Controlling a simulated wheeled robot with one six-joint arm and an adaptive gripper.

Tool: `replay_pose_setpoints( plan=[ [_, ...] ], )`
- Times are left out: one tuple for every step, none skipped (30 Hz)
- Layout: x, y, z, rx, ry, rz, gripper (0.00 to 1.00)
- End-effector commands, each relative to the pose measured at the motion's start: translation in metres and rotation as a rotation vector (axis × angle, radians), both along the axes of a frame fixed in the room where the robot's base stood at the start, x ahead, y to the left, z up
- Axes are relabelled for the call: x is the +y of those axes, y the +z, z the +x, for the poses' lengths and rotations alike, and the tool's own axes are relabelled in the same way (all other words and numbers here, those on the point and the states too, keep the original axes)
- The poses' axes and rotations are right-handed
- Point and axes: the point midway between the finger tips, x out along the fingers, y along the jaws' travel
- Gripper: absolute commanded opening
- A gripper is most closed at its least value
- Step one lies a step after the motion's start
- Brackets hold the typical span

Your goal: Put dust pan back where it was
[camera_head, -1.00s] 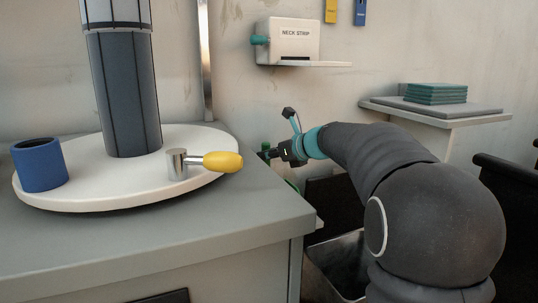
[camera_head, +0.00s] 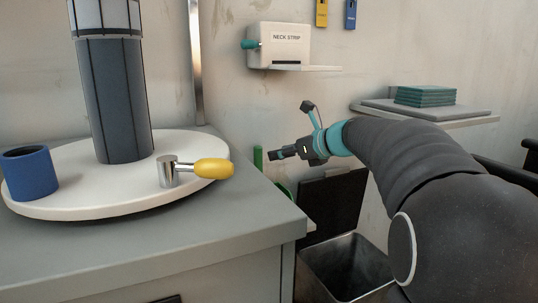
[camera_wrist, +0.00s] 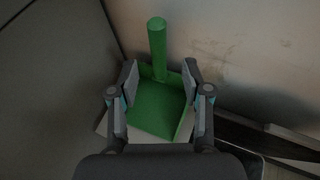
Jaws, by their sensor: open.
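The green dust pan (camera_wrist: 156,108) stands near the wall in the wrist view, its handle (camera_wrist: 157,48) pointing up the picture. In the head view its handle (camera_head: 258,158) shows just behind the grey counter's right edge, and the counter hides most of the pan. My gripper (camera_wrist: 160,75) is open and empty, its two fingers showing on either side of the pan in the wrist view. In the head view my gripper (camera_head: 275,155) is beside and right of the handle, apart from it.
The grey counter (camera_head: 230,235) bears a white round turntable (camera_head: 100,205) with a blue cup (camera_head: 30,174) and a yellow-handled tool (camera_head: 212,168). An open metal bin (camera_head: 345,265) stands right of the counter. A neck strip dispenser (camera_head: 283,45) hangs above my gripper.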

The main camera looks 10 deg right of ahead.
Motion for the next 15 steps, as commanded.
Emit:
replay_pose_setpoints(
  plan=[
    [-0.007,0.006,-0.008,-0.002,-0.005,-0.001,0.49],
    [-0.010,0.008,-0.012,-0.002,-0.004,-0.001,0.49],
    [-0.013,0.010,-0.017,-0.002,-0.004,-0.001,0.49],
    [-0.016,0.012,-0.020,-0.001,-0.004,-0.001,0.49],
    [-0.018,0.013,-0.024,-0.001,-0.003,-0.002,0.49],
    [-0.020,0.015,-0.028,-0.001,-0.002,-0.002,0.49],
    [-0.022,0.016,-0.030,-0.001,-0.002,-0.002,0.49],
    [-0.024,0.017,-0.032,-0.001,-0.003,-0.001,0.49],
    [-0.026,0.018,-0.035,0.000,-0.002,-0.001,0.49],
    [-0.026,0.018,-0.036,0.001,-0.001,-0.001,0.49],
    [-0.027,0.019,-0.037,0.001,-0.001,-0.001,0.49],
    [-0.028,0.020,-0.039,0.000,-0.001,-0.002,0.49],
    [-0.028,0.020,-0.039,0.000,0.000,-0.001,0.49],
    [-0.028,0.020,-0.040,0.000,0.000,-0.001,0.49],
    [-0.028,0.020,-0.040,0.000,0.000,-0.001,0.49]
  ],
)
